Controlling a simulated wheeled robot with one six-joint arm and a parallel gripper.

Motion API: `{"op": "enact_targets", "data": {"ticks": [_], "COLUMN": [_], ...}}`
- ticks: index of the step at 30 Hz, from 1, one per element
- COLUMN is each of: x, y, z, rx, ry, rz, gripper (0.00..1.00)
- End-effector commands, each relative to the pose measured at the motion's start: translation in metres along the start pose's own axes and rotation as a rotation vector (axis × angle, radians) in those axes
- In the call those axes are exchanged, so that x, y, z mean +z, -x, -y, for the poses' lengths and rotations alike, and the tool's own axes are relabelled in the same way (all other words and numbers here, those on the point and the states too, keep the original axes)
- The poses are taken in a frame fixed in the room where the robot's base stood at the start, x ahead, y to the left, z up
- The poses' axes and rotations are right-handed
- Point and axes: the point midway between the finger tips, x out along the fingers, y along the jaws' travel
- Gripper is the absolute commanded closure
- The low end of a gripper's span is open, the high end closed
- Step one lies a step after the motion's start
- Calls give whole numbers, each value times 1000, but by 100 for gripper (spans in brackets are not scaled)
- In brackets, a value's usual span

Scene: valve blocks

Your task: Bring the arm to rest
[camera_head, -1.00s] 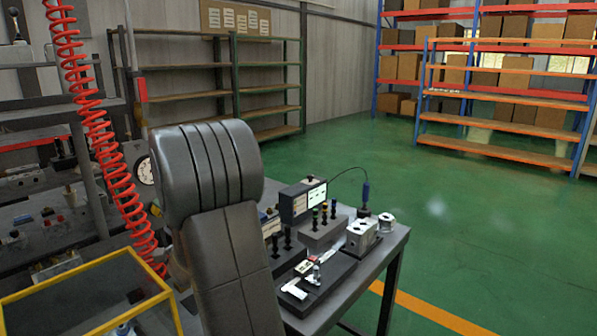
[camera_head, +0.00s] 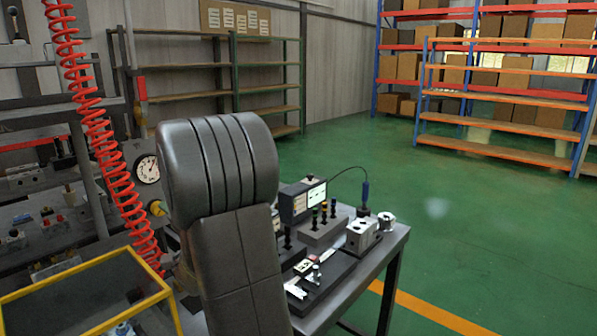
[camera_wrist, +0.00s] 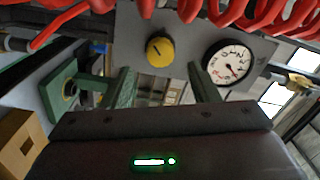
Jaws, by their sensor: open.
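My arm (camera_head: 235,240) stands in the centre of the head view, its dark grey link upright and large. It hides my gripper there. In the wrist view my gripper (camera_wrist: 161,85) is open, its two green fingers well apart with nothing between them. A panel with a round pressure gauge (camera_wrist: 229,62) and a yellow knob (camera_wrist: 159,52) shows beyond the fingers. The gauge also shows left of my arm in the head view (camera_head: 147,169).
A red coiled hose (camera_head: 104,150) hangs left of my arm and crosses the top of the wrist view. A workbench (camera_head: 375,262) with valve blocks (camera_head: 362,236) and a meter (camera_head: 301,201) stands to the right. A yellow-framed case (camera_head: 75,274) is at front left. Green floor (camera_head: 480,220) is open at right.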

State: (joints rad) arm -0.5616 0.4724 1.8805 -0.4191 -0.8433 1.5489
Motion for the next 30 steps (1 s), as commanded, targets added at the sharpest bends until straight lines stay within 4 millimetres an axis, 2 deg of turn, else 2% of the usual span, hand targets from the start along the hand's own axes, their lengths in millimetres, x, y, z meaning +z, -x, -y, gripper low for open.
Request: {"op": "enact_targets", "data": {"ticks": [1, 13, 15, 30], "x": [-1, 0, 1, 1], "y": [11, 92, 70, -31], "z": [0, -1, 0, 1], "rx": [0, 1, -1, -1], "ry": [0, 0, -1, 0], "rz": [-2, -2, 4, 2], "gripper": [45, 45, 45, 45]}}
